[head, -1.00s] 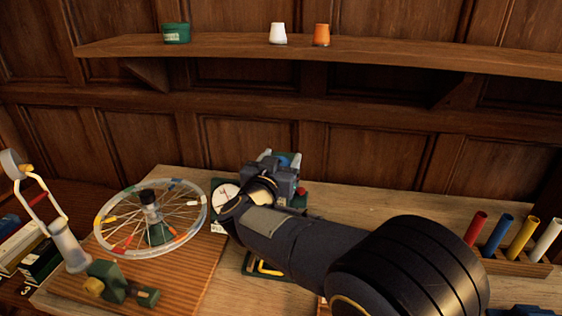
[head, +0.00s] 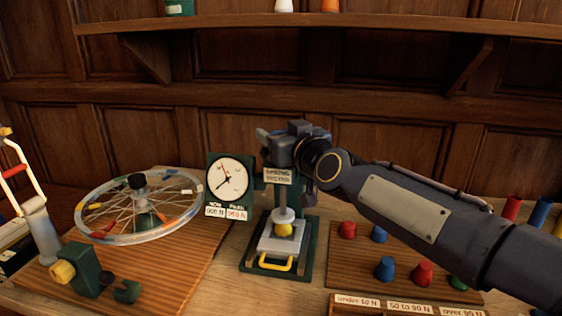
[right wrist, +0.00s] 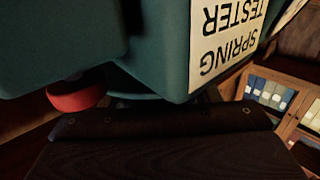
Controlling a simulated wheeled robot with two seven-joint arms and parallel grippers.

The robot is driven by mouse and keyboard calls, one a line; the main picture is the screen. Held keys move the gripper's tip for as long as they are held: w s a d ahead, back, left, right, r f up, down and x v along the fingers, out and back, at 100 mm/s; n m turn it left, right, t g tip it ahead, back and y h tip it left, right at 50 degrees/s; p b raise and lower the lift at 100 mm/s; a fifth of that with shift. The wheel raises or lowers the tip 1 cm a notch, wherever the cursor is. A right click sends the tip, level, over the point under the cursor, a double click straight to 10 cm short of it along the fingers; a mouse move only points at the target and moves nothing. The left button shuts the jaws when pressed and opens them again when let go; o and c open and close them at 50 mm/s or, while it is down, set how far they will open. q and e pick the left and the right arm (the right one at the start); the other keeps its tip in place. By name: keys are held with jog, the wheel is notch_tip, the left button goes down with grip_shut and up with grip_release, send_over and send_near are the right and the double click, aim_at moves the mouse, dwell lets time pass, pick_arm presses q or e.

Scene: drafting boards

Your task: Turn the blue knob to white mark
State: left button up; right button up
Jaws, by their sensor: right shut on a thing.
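The green spring tester (head: 308,265) stands mid-bench, with a labelled head, a round white dial (head: 228,180), a plunger and a yellow piece (head: 284,229) under it. My right gripper (head: 270,140) is at the top of the tester, shut. The blue knob is hidden behind the gripper now; a blue part showed between its fingertips earlier. No white mark can be made out. The right wrist view shows the tester's green housing (right wrist: 150,45), its SPRING TESTER label (right wrist: 230,40) and a red round part (right wrist: 78,96) close up; the fingertips are not clear. My left gripper is out of view.
A spoked wheel (head: 105,225) and a green clamp-like piece (head: 85,270) are at the left. Several red, blue and green knobs (head: 385,268) stand on a board at the right, behind labelled bins (head: 410,306). A shelf (head: 320,22) runs above.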

jog(key=n+g+y+b, duration=0.1)
jog(key=b, duration=0.1)
jog(key=n+g+y+b, duration=0.1)
jog(key=y+b, duration=0.1)
jog(key=b, duration=0.1)
jog(key=n+g+y+b, duration=0.1)
jog(key=b, duration=0.2)
jog(key=shift+f+n+g+y, duration=0.3)
jog(key=shift+n+y, duration=0.1)
jog(key=shift+s+a+r+n+g+y+b, duration=0.1)
jog(key=shift+n+g+y+b, duration=0.1)
jog(key=shift+n+g+y, duration=0.2)
jog(key=shift+s+a+r+n+g+y+b, duration=0.1)
jog(key=shift+n+g+y+b, duration=0.1)
jog(key=shift+n+g+y, duration=0.15)
jog(key=shift+s+a+r+n+g+y, duration=0.1)
jog(key=shift+n+g+y, duration=0.6)
jog(key=shift+g, duration=0.55)
jog(key=shift+s+n+g, duration=0.1)
jog(key=shift+n+g, duration=0.2)
jog(key=shift+n, duration=0.05)
jog(key=o, duration=1)
jog(key=shift+a, duration=0.1)
